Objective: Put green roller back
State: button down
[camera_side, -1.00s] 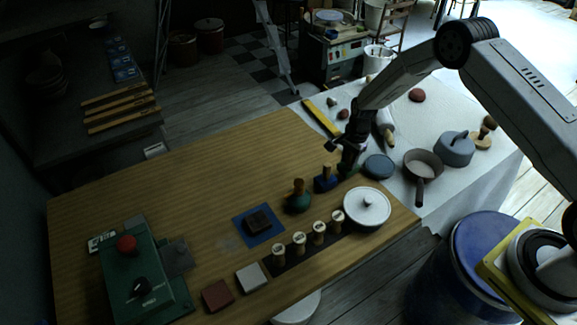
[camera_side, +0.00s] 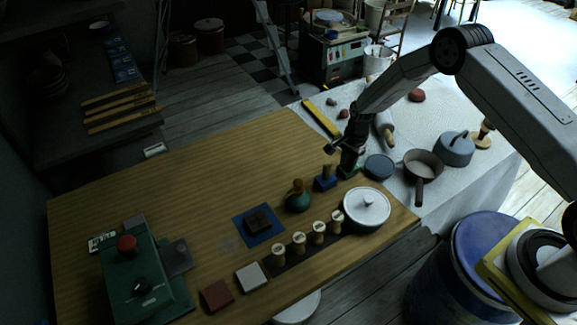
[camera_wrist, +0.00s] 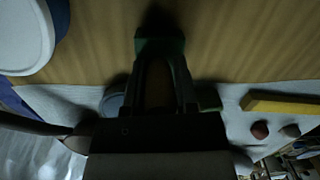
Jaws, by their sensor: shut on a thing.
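My gripper (camera_side: 349,163) is low over the right part of the wooden table, near its edge with the white cloth. It is shut on a dark green thing, which I take to be the green roller (camera_wrist: 160,46), at the fingertips in the wrist view. The side view shows only a small green part (camera_side: 348,172) below the fingers, so I cannot tell whether it touches the table. A blue block with a wooden top (camera_side: 325,183) stands just left of the gripper. A round green tool with a wooden handle (camera_side: 298,200) stands farther left.
A white lidded pot (camera_side: 367,207) stands close in front of the gripper. Several wooden stamps (camera_side: 319,233) stand in a row at the front edge. A grey-blue disc (camera_side: 380,166) and a pan (camera_side: 423,164) lie to the right. The table's back left is clear.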

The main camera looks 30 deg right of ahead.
jog(key=shift+s+f, duration=0.25)
jog(key=shift+f, duration=0.15)
jog(key=shift+c, duration=2)
grip_release()
jog(key=shift+s, duration=0.1)
jog(key=r, duration=0.4)
jog(key=d+r, duration=0.1)
jog(key=r, duration=0.8)
jog(key=shift+w+d+r, duration=0.15)
jog(key=shift+w, duration=0.2)
